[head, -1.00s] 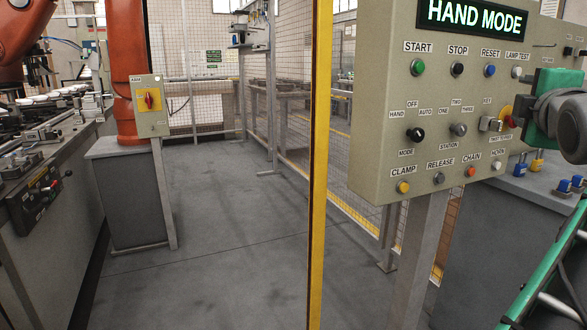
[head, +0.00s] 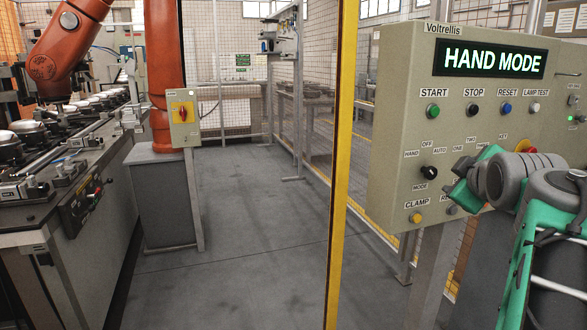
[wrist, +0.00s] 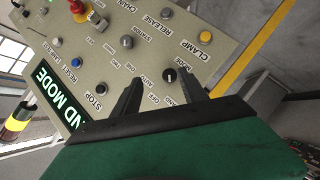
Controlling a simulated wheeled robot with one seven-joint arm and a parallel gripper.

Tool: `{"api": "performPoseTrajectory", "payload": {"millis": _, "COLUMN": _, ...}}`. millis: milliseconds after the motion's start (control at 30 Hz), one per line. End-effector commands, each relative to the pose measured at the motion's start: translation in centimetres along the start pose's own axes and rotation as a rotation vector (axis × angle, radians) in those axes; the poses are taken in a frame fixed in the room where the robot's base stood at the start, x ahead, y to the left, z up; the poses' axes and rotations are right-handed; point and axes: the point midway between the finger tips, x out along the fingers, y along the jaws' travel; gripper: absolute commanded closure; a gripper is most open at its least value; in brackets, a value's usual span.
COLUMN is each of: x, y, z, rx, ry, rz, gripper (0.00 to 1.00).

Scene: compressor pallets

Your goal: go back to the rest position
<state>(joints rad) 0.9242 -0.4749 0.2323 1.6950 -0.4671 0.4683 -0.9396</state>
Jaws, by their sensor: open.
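My gripper, green with dark fingers, shows in the wrist view (wrist: 160,95) with its two fingers apart and nothing between them. In that view the black mode selector knob (wrist: 169,75) lies beyond the gap, apart from the fingers. In the head view my gripper (head: 455,192) is in front of the lower part of the control panel (head: 400,130). My arm hides part of the panel's lower right there. The panel's display (head: 494,60) reads HAND MODE.
A yellow post (head: 340,200) stands left of the panel. A red-and-yellow switch box (head: 183,113) on a post, an orange robot arm (head: 70,50) and a work line with several parts (head: 60,190) stand at the left. The grey floor (head: 260,240) between is clear.

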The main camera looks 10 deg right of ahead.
Motion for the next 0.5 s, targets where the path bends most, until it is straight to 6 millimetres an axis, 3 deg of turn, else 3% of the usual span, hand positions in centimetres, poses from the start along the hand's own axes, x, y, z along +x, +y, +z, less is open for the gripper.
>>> {"api": "performPoseTrajectory", "payload": {"millis": 33, "x": -0.4, "y": -1.0, "z": -2.6, "rx": 0.054, "ry": 0.003, "rz": -0.069, "gripper": 0.49}}
{"api": "performPoseTrajectory", "payload": {"millis": 167, "x": -1.8, "y": -8.2, "z": -7.1, "rx": 0.238, "ry": -0.054, "rz": -0.291, "gripper": 0.49}}
{"api": "performPoseTrajectory", "payload": {"millis": 267, "x": -5.3, "y": -15.2, "z": -10.0, "rx": 0.376, "ry": -0.172, "rz": -0.488, "gripper": 0.49}}
{"api": "performPoseTrajectory", "payload": {"millis": 300, "x": -7.2, "y": -17.9, "z": -10.5, "rx": 0.421, "ry": -0.235, "rz": -0.555, "gripper": 0.49}}
{"api": "performPoseTrajectory", "payload": {"millis": 400, "x": -12.3, "y": -23.6, "z": -10.5, "rx": 0.493, "ry": -0.406, "rz": -0.677, "gripper": 0.49}}
{"api": "performPoseTrajectory", "payload": {"millis": 500, "x": -16.3, "y": -27.1, "z": -9.2, "rx": 0.524, "ry": -0.548, "rz": -0.73, "gripper": 0.49}}
